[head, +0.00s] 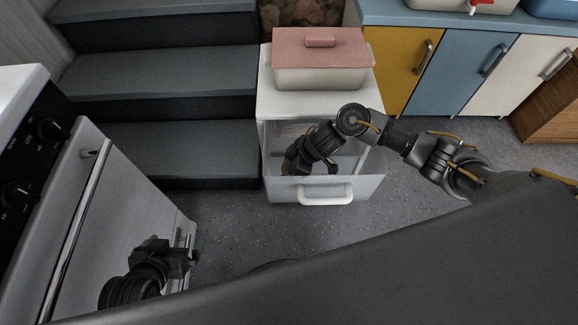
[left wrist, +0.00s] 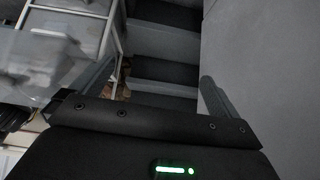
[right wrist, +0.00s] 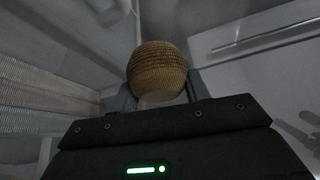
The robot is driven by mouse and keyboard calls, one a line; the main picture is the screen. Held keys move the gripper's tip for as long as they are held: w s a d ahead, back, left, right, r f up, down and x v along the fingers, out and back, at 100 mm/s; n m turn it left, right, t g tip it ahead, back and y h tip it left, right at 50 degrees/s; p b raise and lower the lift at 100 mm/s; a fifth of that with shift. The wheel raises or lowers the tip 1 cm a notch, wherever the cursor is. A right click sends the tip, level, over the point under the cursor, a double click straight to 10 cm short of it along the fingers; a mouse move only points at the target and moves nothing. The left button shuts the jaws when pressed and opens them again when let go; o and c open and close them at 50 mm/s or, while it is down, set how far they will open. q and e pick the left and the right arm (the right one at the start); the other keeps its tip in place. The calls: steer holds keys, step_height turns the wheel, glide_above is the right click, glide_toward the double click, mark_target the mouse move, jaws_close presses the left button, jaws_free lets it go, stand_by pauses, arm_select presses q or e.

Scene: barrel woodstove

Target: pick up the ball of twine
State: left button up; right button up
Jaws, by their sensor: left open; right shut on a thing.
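The ball of twine (right wrist: 158,68), round, brown and ribbed, sits between the fingers of my right gripper (right wrist: 160,93) in the right wrist view. That gripper is shut on it. In the head view my right gripper (head: 291,164) reaches down into the open drawer (head: 325,192) of the white cabinet; the ball is mostly or fully hidden there by the gripper and arm. I cannot tell whether the ball touches the drawer's bottom. My left gripper (head: 186,254) is open and empty, low beside the white stove, and its spread fingers (left wrist: 155,92) show in the left wrist view.
A pink-lidded box (head: 320,65) stands on the white cabinet (head: 300,101). The white stove (head: 120,205) is at the left, dark steps (head: 165,150) behind. Coloured cupboards (head: 450,75) line the back right. Patterned stacked items (right wrist: 40,100) lie at the left in the right wrist view.

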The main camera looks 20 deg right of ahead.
mark_target(288, 163)
arm_select(q)
steer(key=s+a+f+n+g+y+p, duration=0.1)
steer(key=s+a+f+g+y+p, duration=0.1)
steer(key=s+a+f+g+p, duration=0.25)
arm_select(e)
step_height(288, 163, up, 6)
steer(key=shift+b, duration=0.85)
arm_select(q)
step_height(288, 163, down, 10)
steer(key=s+p, duration=0.1)
steer(key=p, duration=0.3)
steer(key=shift+d+f+g+p, duration=0.2)
steer(key=shift+d+g+p, duration=0.15)
arm_select(e)
step_height(288, 163, up, 11)
steer(key=shift+r, duration=0.2)
